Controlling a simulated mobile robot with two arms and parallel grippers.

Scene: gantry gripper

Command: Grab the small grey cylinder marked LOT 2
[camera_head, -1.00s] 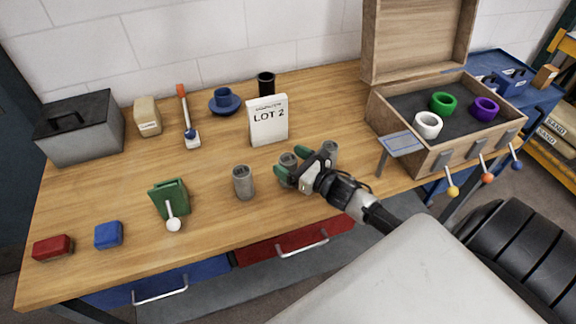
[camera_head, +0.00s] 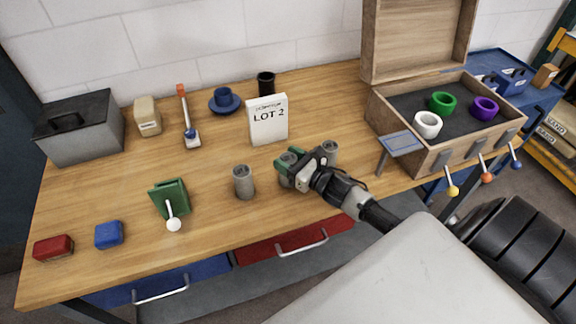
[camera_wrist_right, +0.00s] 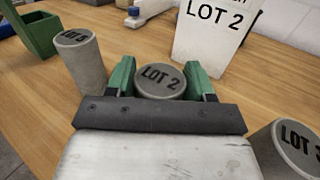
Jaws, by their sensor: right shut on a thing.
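The small grey cylinder marked LOT 2 (camera_wrist_right: 161,82) stands between the green fingers of my right gripper (camera_wrist_right: 163,78) in the wrist view, its lettered top facing up. In the head view the cylinder (camera_head: 289,158) stands on the workbench, partly hidden by my right gripper (camera_head: 290,163). The gripper is shut on it from the front right. A similar grey cylinder (camera_head: 244,183) stands apart to the left. Another grey cylinder (camera_head: 330,149), marked LOT 3 in the wrist view (camera_wrist_right: 294,148), stands to the right. My left gripper is not in view.
A white LOT 2 sign (camera_head: 268,122) stands behind the held cylinder. An open wooden box (camera_head: 455,152) with coloured rings is at the right. A green holder with a white-knobbed lever (camera_head: 170,199) is at the left. The front middle of the workbench (camera_head: 205,235) is clear.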

